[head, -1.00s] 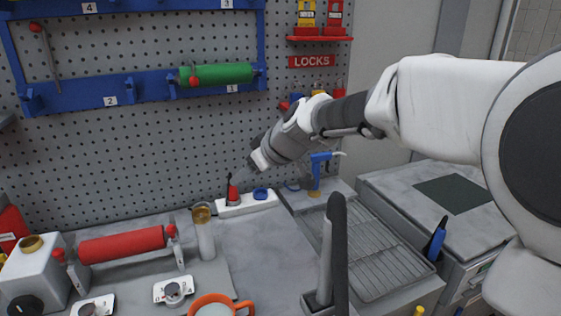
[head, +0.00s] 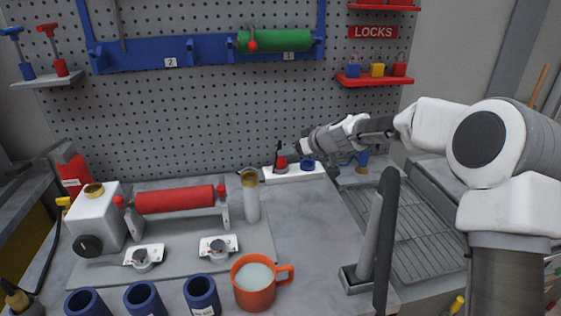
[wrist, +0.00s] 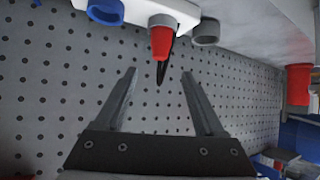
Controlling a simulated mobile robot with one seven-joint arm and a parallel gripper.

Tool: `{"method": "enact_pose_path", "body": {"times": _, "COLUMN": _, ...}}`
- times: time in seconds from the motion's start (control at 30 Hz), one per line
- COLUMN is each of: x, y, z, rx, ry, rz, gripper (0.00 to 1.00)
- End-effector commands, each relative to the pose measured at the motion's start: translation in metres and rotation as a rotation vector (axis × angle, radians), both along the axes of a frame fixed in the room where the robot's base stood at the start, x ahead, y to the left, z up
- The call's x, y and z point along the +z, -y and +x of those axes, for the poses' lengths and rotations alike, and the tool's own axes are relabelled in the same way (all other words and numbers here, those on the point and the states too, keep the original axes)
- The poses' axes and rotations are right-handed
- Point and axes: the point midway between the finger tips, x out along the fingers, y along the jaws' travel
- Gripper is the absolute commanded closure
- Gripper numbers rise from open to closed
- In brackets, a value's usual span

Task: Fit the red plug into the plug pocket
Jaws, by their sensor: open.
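The red plug (head: 281,163), with a thin black top, stands upright at the left part of a white strip (head: 305,173) at the back of the bench. A blue ring-shaped socket (head: 308,164) is to its right. In the wrist view the red plug (wrist: 161,43) points its black end toward my gripper (wrist: 159,75). My gripper is open and empty, its fingers apart on either side of the line of the black tip, not touching it. A grey ring (wrist: 206,32) shows beside the plug, and the blue socket (wrist: 105,11) on the other side. I cannot tell whether the plug is seated.
A pegboard (head: 200,110) rises close behind the strip. A clear cylinder with a tan top (head: 251,196) and a red roller (head: 175,199) stand left of the strip. An orange mug (head: 254,283) and blue cups (head: 144,299) are at the front. A dark upright bar (head: 386,240) stands right.

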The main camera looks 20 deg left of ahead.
Motion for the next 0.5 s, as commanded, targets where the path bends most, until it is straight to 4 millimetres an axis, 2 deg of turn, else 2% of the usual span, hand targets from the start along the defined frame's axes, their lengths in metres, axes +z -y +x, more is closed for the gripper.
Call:
{"method": "enact_pose_path", "body": {"times": 0.13, "x": -0.013, "y": -0.015, "z": 0.013, "rx": 0.001, "ry": -0.001, "rz": 0.0, "gripper": 0.29}}
{"method": "enact_pose_path", "body": {"times": 0.5, "x": -0.03, "y": -0.031, "z": 0.026, "rx": 0.001, "ry": -0.001, "rz": 0.0, "gripper": 0.29}}
